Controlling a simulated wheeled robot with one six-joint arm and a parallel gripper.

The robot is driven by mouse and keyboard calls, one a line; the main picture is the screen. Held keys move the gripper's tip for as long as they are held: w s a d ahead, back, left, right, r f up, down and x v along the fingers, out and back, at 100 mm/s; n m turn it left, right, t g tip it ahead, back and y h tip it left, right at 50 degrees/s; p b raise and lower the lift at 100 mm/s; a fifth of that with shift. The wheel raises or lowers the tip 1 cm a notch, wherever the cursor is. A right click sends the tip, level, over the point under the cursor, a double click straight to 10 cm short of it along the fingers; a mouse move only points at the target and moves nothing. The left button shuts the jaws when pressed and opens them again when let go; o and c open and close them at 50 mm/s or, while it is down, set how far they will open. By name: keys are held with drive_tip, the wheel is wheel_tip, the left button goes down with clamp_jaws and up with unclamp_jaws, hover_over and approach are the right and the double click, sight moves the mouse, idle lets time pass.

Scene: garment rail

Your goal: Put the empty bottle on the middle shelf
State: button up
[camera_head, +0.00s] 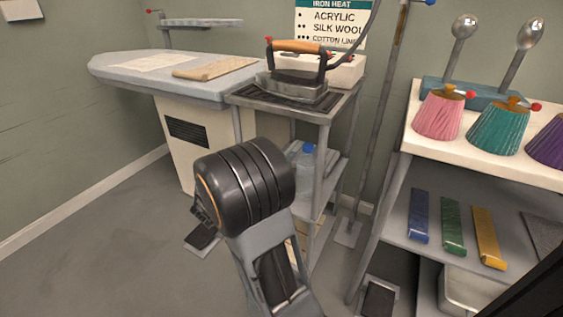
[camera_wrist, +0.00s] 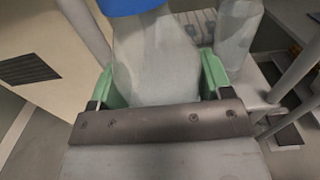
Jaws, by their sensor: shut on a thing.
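A clear, empty-looking bottle (camera_wrist: 155,62) with a blue top stands between the green fingers of my gripper (camera_wrist: 159,78) in the wrist view, and the fingers are shut on it. A second clear vessel (camera_wrist: 237,42) is just right of it, its top cut off by the frame. In the head view, a blue-topped bottle (camera_head: 306,160) shows at the middle shelf (camera_head: 329,176) of the ironing trolley, partly behind a post. My arm hides the gripper there. I cannot tell whether the held bottle touches the shelf.
An iron (camera_head: 296,72) sits on the trolley's top. An ironing board (camera_head: 135,72) stands to the left. The trolley's posts are close around the bottle. A rack on the right holds pleated shades (camera_head: 440,116) and coloured bars (camera_head: 453,226).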

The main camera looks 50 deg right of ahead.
drive_tip(key=f+b+x, duration=0.3)
drive_tip(key=b+x, duration=0.3)
drive_tip(key=x, duration=1)
drive_tip(key=shift+s+f+b, duration=0.2)
drive_tip(key=shift+b, duration=0.1)
drive_tip(key=shift+f, duration=0.2)
drive_tip(key=o, duration=0.9)
drive_tip(key=shift+o, duration=0.2)
